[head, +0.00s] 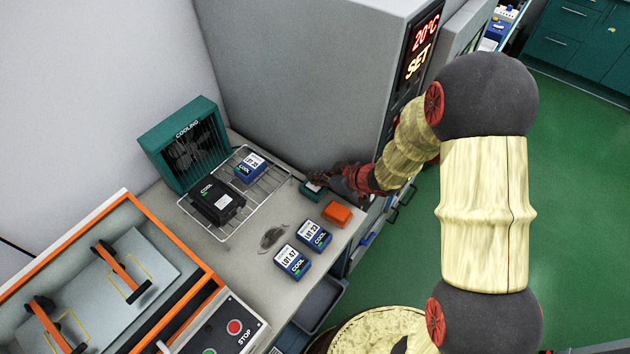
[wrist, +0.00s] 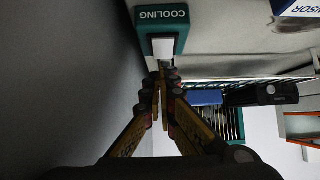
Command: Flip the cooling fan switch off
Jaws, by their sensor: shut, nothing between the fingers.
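The cooling fan switch is a small teal box (head: 309,191) at the back right of the bench, by the grey oven. In the wrist view the switch box (wrist: 145,32) carries the label COOLING and a pale rocker plate (wrist: 164,46). My gripper (head: 320,182) is shut and empty, its fingertips right at the switch. In the wrist view the fingertips (wrist: 165,72) lie at the lower end of the rocker; I cannot tell whether they touch it. The rocker's position is not clear. The teal cooling fan (head: 188,148) stands at the back left of the bench.
A wire rack (head: 222,236) before the fan holds a black unit (head: 217,202) and a blue box (head: 251,168). An orange block (head: 337,213) and two blue lot boxes (head: 314,235) (head: 292,262) sit nearby. The grey oven (head: 300,75) rises behind the switch.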

